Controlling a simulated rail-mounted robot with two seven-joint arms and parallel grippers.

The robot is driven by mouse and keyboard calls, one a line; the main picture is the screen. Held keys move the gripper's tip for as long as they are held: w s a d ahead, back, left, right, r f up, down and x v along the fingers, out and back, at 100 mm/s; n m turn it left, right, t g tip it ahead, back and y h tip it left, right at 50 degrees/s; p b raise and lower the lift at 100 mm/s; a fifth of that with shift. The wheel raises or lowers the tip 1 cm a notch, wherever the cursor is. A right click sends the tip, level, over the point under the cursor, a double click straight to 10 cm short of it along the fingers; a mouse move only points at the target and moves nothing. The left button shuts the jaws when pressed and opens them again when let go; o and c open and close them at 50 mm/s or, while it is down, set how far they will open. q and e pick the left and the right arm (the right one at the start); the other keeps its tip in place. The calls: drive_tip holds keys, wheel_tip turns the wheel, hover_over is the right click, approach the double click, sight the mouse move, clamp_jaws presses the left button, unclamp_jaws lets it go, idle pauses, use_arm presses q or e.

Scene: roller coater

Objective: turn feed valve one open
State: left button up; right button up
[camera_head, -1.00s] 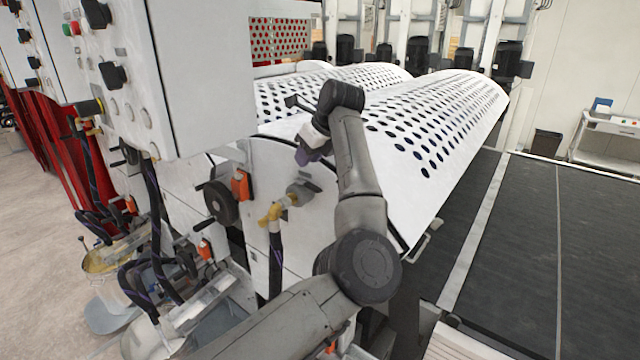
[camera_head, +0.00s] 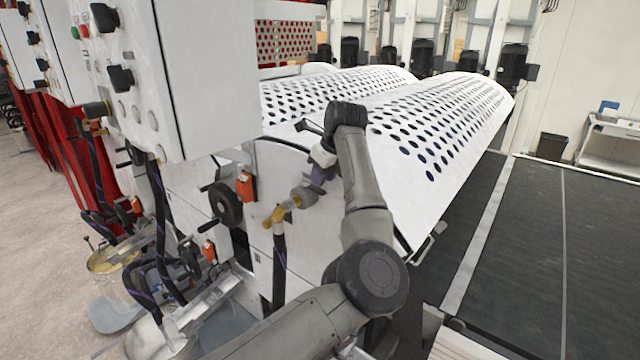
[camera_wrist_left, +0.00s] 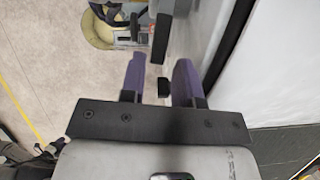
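A brass valve fitting (camera_head: 274,216) with a grey body (camera_head: 302,197) sits on the white end panel of the machine, with a dark hose hanging below it. I cannot tell from any label whether this is feed valve one. My left gripper (camera_head: 318,178) comes down from above, its purple fingers close to the right end of the grey body; contact cannot be told. In the left wrist view my left gripper (camera_wrist_left: 160,80) has its two purple fingers apart, with a small black block (camera_wrist_left: 163,88) showing in the gap. My right gripper is out of view.
A black handwheel (camera_head: 224,204) and an orange-red box (camera_head: 246,186) are left of the valve. A white control cabinet (camera_head: 205,75) hangs above left. Perforated white covers (camera_head: 440,125) lie behind my arm. A bucket (camera_head: 112,258) stands lower left.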

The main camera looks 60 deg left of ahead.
sight(320, 190)
use_arm(q)
drive_tip(key=shift+x, duration=1.65)
drive_tip(key=shift+c, duration=0.4)
clamp_jaws()
